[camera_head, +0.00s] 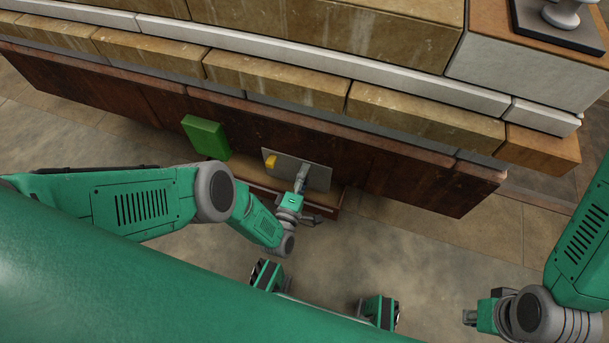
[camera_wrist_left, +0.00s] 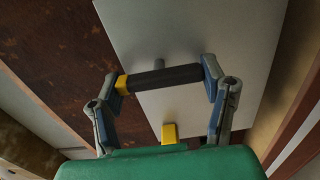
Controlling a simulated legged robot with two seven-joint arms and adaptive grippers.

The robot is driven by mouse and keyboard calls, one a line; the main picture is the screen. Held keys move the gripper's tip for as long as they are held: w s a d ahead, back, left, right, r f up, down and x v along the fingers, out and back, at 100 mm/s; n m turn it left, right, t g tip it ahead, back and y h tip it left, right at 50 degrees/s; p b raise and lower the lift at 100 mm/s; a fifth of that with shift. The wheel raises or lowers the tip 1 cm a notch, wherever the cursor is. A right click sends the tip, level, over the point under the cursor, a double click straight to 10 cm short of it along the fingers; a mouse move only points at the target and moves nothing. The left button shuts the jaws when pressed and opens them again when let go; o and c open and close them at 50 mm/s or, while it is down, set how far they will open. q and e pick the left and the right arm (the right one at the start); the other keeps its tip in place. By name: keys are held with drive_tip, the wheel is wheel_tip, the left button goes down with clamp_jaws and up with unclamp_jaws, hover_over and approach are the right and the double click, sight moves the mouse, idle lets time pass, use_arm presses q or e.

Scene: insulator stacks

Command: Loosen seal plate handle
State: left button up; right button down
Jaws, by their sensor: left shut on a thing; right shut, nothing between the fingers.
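The seal plate (camera_head: 318,176) is a light grey sheet on the rusty brown front face, and it fills the middle of the left wrist view (camera_wrist_left: 210,28). Its handle (camera_wrist_left: 165,78) is a dark bar on a short grey post, with yellow at its left end. My left gripper (camera_head: 301,176) is at the plate, its fingers closed on the two ends of the handle. The handle is hidden behind the gripper in the head view. My right gripper (camera_head: 470,317) is at the lower right, away from the plate, shut and empty.
A green box (camera_head: 206,137) is on the brown face left of the plate. A yellow block (camera_head: 270,161) sits on the plate's left part. Stone blocks (camera_head: 277,78) and white ledges run above. The floor (camera_head: 420,255) between my arms looks clear.

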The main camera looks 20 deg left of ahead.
use_arm(q)
drive_tip(key=shift+s+a+f+n, duration=0.1)
drive_tip(key=shift+a+f+n, duration=0.2)
drive_tip(key=shift+n, duration=0.4)
drive_tip(key=o, duration=1.1)
drive_tip(key=shift+o, duration=0.2)
drive_tip(key=shift+d+r, duration=0.1)
